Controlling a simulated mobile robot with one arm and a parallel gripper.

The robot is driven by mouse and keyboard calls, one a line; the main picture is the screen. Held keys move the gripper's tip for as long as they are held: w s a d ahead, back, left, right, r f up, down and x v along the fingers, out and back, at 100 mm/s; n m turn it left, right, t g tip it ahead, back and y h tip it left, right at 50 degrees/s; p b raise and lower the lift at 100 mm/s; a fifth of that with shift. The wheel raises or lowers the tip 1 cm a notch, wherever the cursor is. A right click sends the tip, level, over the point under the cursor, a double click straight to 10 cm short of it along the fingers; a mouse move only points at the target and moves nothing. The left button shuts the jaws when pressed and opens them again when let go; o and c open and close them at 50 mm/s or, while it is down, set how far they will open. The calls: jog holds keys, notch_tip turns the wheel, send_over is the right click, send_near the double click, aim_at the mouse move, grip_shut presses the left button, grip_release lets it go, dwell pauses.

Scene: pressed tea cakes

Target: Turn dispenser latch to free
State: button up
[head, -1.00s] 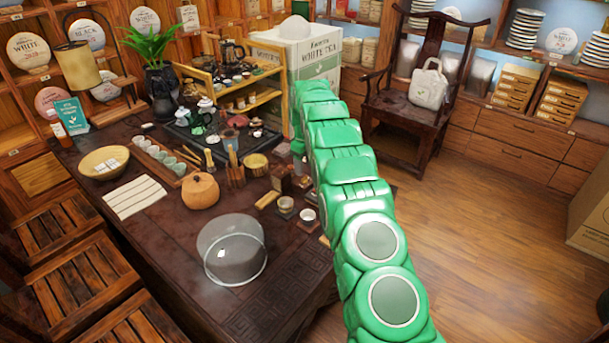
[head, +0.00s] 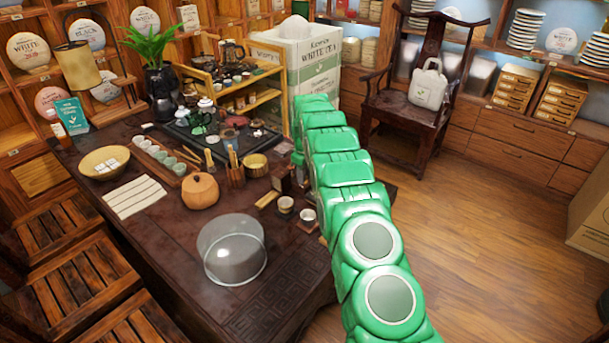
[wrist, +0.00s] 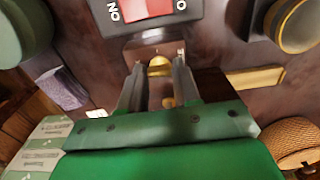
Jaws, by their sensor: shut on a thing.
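In the wrist view, my gripper (wrist: 158,72) has its two grey fingers closed in on a small brass-coloured piece (wrist: 160,66), which appears to be the dispenser latch. The piece sits between the fingertips, just below a dark block with a red switch (wrist: 146,9) and white lettering. The fingers hide part of the piece, so I cannot tell which way it is turned. In the head view my green arm reaches over the right side of the table, and the gripper and latch are hidden behind it.
The dark table (head: 150,250) holds a glass dome (head: 233,250), a round brown pot (head: 200,191), small cups (head: 285,205) and a bamboo shelf (head: 230,85). A white tea carton (head: 318,58) stands behind my arm.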

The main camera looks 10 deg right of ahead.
jog(key=shift+m, duration=0.4)
jog(key=shift+c, duration=0.3)
jog(key=m, duration=0.7)
jog(key=shift+m, duration=0.3)
jog(key=m, duration=0.4)
jog(key=shift+m, duration=2.1)
jog(key=o, duration=1.1)
jog(key=shift+c, duration=0.2)
